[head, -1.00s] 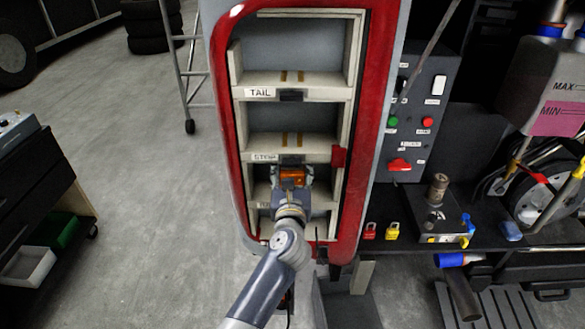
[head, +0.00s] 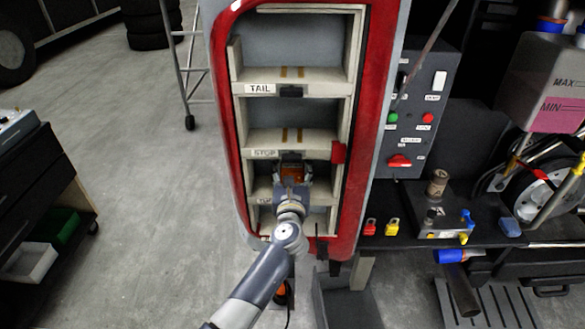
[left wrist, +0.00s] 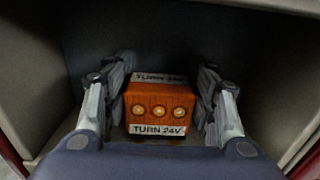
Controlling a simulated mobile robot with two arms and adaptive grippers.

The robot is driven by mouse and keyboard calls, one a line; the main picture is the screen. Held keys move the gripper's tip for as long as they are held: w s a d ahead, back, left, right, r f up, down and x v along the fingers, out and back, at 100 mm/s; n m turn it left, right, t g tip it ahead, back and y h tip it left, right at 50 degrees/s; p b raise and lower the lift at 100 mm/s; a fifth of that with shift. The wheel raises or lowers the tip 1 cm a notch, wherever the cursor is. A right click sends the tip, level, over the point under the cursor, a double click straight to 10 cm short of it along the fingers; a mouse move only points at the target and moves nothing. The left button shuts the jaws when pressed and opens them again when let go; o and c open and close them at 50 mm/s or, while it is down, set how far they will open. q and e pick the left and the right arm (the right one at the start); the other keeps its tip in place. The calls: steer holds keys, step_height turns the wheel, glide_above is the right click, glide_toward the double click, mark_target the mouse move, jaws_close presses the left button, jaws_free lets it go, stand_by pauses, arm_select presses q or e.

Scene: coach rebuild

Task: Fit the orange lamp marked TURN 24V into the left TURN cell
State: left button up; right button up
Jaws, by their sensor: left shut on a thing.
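The orange lamp (head: 291,173) is a box held in my left gripper (head: 291,170). In the left wrist view the lamp (left wrist: 160,104) shows three round light spots and a TURN 24V label on its near face. The left gripper's fingers (left wrist: 160,88) stand on either side of it, shut on it. The red-framed lamp housing (head: 225,110) has stacked cells. The lamp is at the third cell (head: 322,185), below the STOP label; the label under this cell is partly hidden by my arm. Walls flank the lamp in the wrist view; whether it is seated cannot be told. My right gripper is out of view.
The TAIL cell (head: 310,45) and STOP cell (head: 315,115) above look empty. A red tab (head: 338,152) sits on the housing's right inner edge. A switch panel (head: 415,110) and a cluttered bench (head: 400,205) stand to the right. Open floor (head: 130,170) lies left.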

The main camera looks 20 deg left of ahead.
arm_select(q)
steer(key=o, duration=1.1)
steer(key=shift+f, duration=0.1)
steer(key=shift+r, duration=0.25)
steer(key=b+v, duration=0.1)
steer(key=v, duration=1.1)
steer(key=shift+b, duration=0.35)
steer(key=shift+f, duration=0.1)
